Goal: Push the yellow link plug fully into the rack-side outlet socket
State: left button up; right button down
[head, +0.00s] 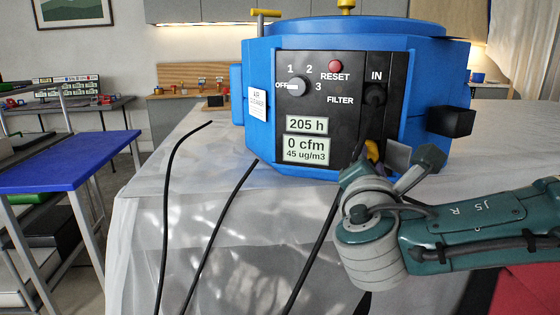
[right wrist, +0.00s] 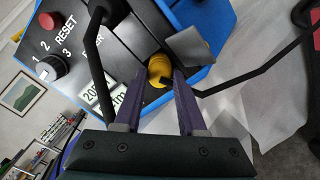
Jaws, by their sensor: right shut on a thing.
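The yellow link plug (head: 372,150) is at the lower right of the black panel of a blue air cleaner (head: 262,60). My right gripper (head: 366,163) is shut on it. In the right wrist view the yellow plug (right wrist: 159,67) sits between the tips of the purple fingers (right wrist: 162,80), close against the panel. A grey flap (head: 397,155) stands open beside the plug, and the flap also shows in the right wrist view (right wrist: 186,43). The socket opening is hidden behind the plug and fingers, so I cannot tell how deep the plug sits. My left gripper is not in view.
A black plug (head: 375,95) with a cable sits at the IN port above. The dial (head: 297,87) points to OFF and the display (head: 306,149) reads 0 cfm. Black cables (head: 215,225) hang over the sheeted table (head: 150,190). A blue-topped table (head: 70,160) stands left.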

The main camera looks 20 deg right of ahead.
jog(key=shift+w+d+b, duration=0.3)
jog(key=shift+w+d, duration=0.05)
jog(key=shift+w, duration=0.1)
jog(key=shift+c, duration=2)
grip_release()
jog(key=shift+s, duration=0.1)
jog(key=shift+s+a, duration=0.2)
jog(key=shift+a, duration=0.1)
jog(key=p+v, duration=0.1)
jog(key=v, duration=0.8)
jog(key=shift+s+a+p, duration=0.1)
jog(key=shift+p, duration=0.2)
